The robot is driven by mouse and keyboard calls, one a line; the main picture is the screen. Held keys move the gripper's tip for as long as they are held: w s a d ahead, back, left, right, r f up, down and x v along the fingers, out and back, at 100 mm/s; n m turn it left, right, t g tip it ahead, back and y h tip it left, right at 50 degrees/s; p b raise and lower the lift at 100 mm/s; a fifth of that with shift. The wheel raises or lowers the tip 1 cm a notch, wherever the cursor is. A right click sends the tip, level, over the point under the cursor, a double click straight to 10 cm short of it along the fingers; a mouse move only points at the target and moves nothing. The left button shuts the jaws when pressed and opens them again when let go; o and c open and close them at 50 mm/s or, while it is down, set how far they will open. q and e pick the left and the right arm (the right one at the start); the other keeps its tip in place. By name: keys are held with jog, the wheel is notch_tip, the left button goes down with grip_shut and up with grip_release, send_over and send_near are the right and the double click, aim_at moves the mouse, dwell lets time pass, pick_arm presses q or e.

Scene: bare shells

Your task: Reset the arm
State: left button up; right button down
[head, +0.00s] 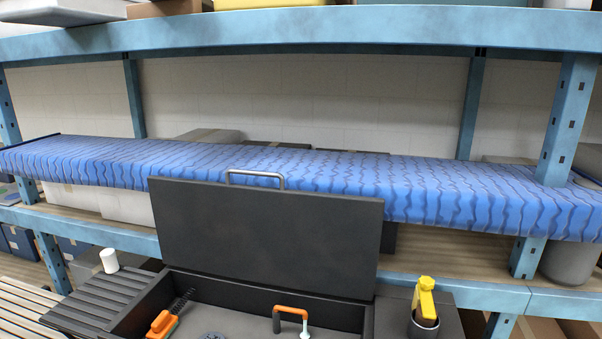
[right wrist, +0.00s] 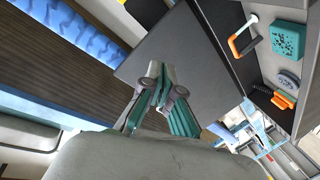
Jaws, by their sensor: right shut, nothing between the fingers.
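My right gripper (right wrist: 157,88) shows in the right wrist view, with its teal-and-grey fingers together and nothing between them. A grey panel (right wrist: 185,50), apparently the lid or side of the dark box, lies beyond the fingertips. I cannot tell the gap between them. Neither gripper shows in the head view, and my left gripper is in no view.
A dark box with its lid (head: 265,240) raised stands before the blue shelving (head: 350,28). It holds an orange-handled tool (head: 290,311) and an orange item (head: 163,323). A yellow-topped item (head: 425,295) stands in a cup right; a white cylinder (head: 109,260) stands left.

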jog(key=s+d+f+m+g, duration=0.1)
jog(key=s+f+m+g, duration=0.1)
jog(key=s+f+g, duration=0.8)
jog(key=s+f+m+g, duration=0.25)
jog(key=s+f, duration=0.45)
jog(key=s, duration=0.6)
notch_tip(320, 180, down, 28)
jog(key=s+g+b, duration=0.2)
jog(key=s+d+f+n+b, duration=0.1)
jog(key=s+d+f+b, duration=0.1)
jog(key=s+f, duration=1.4)
jog(key=shift+s+d+f+g, duration=0.2)
jog(key=shift+d+f+g, duration=0.25)
jog(key=shift+d+f, duration=0.15)
